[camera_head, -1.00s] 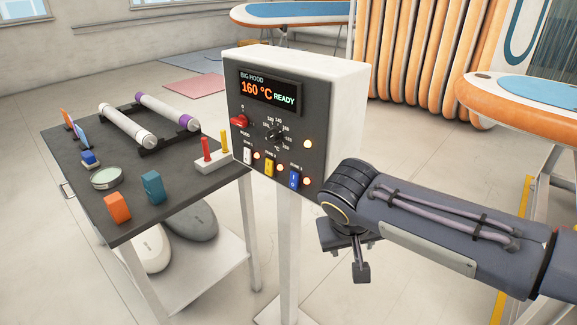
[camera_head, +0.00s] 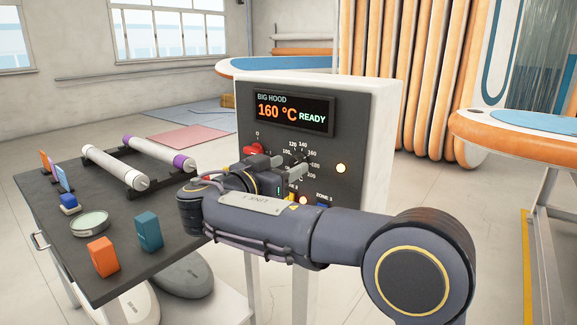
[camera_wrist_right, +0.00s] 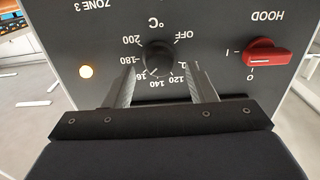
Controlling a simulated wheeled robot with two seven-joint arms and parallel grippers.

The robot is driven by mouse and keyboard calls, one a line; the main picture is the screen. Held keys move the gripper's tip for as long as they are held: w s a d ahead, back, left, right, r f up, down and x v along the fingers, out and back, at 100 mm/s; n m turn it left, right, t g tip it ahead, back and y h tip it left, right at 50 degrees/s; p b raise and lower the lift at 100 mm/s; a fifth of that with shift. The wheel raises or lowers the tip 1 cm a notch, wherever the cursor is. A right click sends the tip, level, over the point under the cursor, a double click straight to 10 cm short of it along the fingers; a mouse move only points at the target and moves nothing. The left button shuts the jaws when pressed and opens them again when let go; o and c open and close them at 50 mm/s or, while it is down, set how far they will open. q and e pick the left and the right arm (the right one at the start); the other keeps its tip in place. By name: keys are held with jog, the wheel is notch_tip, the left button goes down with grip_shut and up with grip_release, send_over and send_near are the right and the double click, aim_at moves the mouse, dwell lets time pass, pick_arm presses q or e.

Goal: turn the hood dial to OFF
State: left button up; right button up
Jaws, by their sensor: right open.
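The black round dial (camera_wrist_right: 158,57) is on the dark front panel of the hood control box (camera_head: 372,115). It appears upside down in the right wrist view, ringed by OFF and temperature numbers; its pointer is too unclear to read. The display (camera_head: 293,112) reads 160 °C READY. My left gripper is not in view.
A red HOOD switch (camera_wrist_right: 266,56) sits close beside the dial. Zone switches are partly hidden below it. A dark table (camera_head: 65,240) with rollers, blocks and a round dish stands left of the box.

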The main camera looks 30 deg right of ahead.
jog(key=shift+w+d, duration=0.25)
jog(key=shift+d, duration=0.35)
jog(key=c, duration=1)
jog(key=shift+o, duration=0.2)
jog(key=shift+n, duration=0.3)
